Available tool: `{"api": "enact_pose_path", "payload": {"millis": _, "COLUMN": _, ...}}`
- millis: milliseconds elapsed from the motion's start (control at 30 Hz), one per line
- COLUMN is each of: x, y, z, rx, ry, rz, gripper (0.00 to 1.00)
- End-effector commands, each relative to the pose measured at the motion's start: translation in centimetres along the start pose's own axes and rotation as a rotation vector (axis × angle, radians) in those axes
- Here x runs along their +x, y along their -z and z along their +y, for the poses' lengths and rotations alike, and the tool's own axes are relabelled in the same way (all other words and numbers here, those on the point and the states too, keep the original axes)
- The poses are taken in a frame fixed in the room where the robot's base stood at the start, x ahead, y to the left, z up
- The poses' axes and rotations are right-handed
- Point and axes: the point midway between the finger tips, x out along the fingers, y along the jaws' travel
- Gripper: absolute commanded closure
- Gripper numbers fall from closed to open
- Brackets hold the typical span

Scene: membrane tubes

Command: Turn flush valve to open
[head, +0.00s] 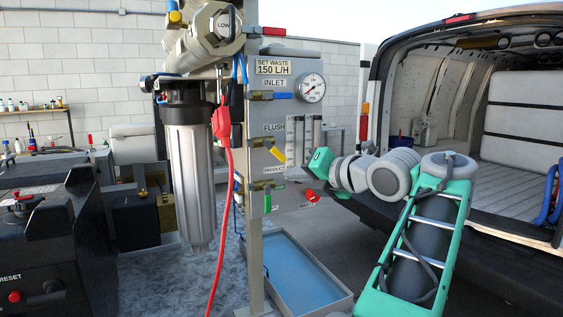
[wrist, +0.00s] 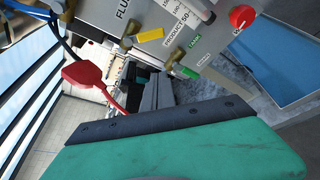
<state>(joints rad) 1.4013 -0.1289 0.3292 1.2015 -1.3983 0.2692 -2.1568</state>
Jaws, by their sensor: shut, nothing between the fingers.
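The flush valve has a yellow lever (head: 277,153) on a brass body, just below the FLUSH label on the grey panel. The lever slants down to the right in the head view. In the wrist view the same yellow lever (wrist: 150,35) shows near the top, under the partly cut-off FLUSH label. My gripper (head: 318,161) is shut and empty, to the right of the lever in the head view and apart from it in the picture. In the wrist view the teal gripper with its dark edge (wrist: 160,119) fills the bottom. Its fingertips are hard to make out.
A blue inlet lever (head: 281,96) and gauge (head: 311,88) sit above. A green lever (head: 267,203) and red waste knob (head: 308,195) sit below. Clear flow tubes (head: 309,137) stand beside the lever. A red clip and cable (head: 222,125) hang at left. A blue tray (head: 300,272) lies below.

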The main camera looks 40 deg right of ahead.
Motion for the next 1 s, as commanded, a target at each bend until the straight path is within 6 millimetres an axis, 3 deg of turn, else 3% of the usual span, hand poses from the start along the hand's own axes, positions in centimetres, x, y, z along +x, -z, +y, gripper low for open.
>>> {"api": "enact_pose_path", "payload": {"millis": 167, "x": 2.1, "y": 0.1, "z": 0.2, "rx": -0.009, "ry": -0.005, "rz": 0.005, "gripper": 1.0}}
{"api": "enact_pose_path", "payload": {"millis": 533, "x": 10.1, "y": 0.0, "z": 0.4, "rx": -0.007, "ry": -0.003, "rz": 0.006, "gripper": 1.0}}
{"api": "enact_pose_path", "payload": {"millis": 600, "x": 9.2, "y": -2.0, "z": 0.4, "rx": -0.007, "ry": 0.002, "rz": -0.001, "gripper": 1.0}}
{"api": "enact_pose_path", "payload": {"millis": 700, "x": 8.7, "y": -3.1, "z": 0.3, "rx": -0.007, "ry": 0.002, "rz": 0.0, "gripper": 1.0}}
{"api": "enact_pose_path", "payload": {"millis": 1000, "x": 8.5, "y": -3.7, "z": 0.0, "rx": -0.007, "ry": 0.001, "rz": 0.001, "gripper": 1.0}}
